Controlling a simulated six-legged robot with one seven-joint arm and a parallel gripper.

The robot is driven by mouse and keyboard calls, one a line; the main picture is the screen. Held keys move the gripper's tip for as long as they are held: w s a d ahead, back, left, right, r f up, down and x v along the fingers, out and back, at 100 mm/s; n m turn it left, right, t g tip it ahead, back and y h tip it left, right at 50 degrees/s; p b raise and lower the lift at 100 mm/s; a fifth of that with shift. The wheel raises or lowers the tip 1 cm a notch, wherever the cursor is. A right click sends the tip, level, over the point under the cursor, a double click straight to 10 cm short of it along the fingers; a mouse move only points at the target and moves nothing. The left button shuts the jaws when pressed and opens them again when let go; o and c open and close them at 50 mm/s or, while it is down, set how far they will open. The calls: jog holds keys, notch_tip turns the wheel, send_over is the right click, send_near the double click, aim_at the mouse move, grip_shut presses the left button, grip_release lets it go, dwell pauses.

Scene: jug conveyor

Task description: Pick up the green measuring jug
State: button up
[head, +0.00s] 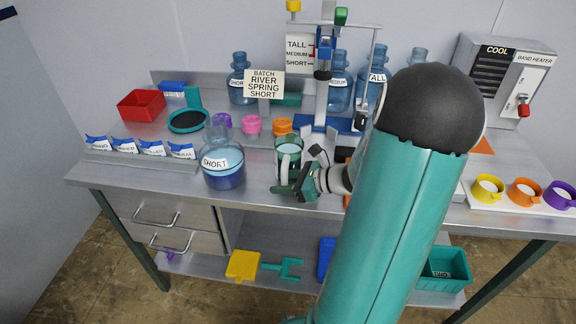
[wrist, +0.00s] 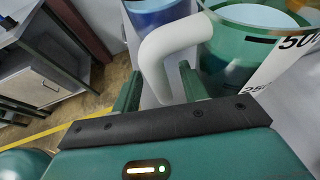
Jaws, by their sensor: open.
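The green measuring jug (head: 290,146) stands upright on the steel bench, a clear green cup with a white handle. In the wrist view the jug (wrist: 252,45) fills the upper right, with black volume marks on a white strip. Its white handle (wrist: 155,62) curves down between the two green fingers of my gripper (wrist: 160,88). My gripper is open, with a gap visible between the handle and the right finger. In the head view my gripper (head: 288,190) is at the jug's front, hiding its lower part.
A blue jug labelled SHORT (head: 223,165) stands close to the left of the green jug. A sign (head: 264,84) reads BATCH RIVER SPRING SHORT. Yellow (head: 487,189), orange (head: 524,193) and purple cups (head: 560,196) stand at the right. A red bin (head: 142,105) is at the back left.

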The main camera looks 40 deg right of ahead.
aim_at(284, 171)
grip_shut()
jog(key=shift+r, duration=0.1)
jog(key=shift+r, duration=0.5)
notch_tip(284, 171, up, 2)
jog(key=shift+s+r, duration=0.1)
jog(key=shift+r, duration=0.1)
jog(key=s+a+r, duration=0.2)
jog(key=r, duration=0.1)
jog(key=s+a+r, duration=0.1)
jog(key=r, duration=0.1)
jog(key=shift+a+r, duration=0.2)
jog(key=shift+a, duration=0.05)
jog(key=s+a+r, duration=0.4)
jog(key=s+a, duration=0.2)
jog(key=shift+s+a, duration=0.25)
jog(key=shift+a, duration=0.05)
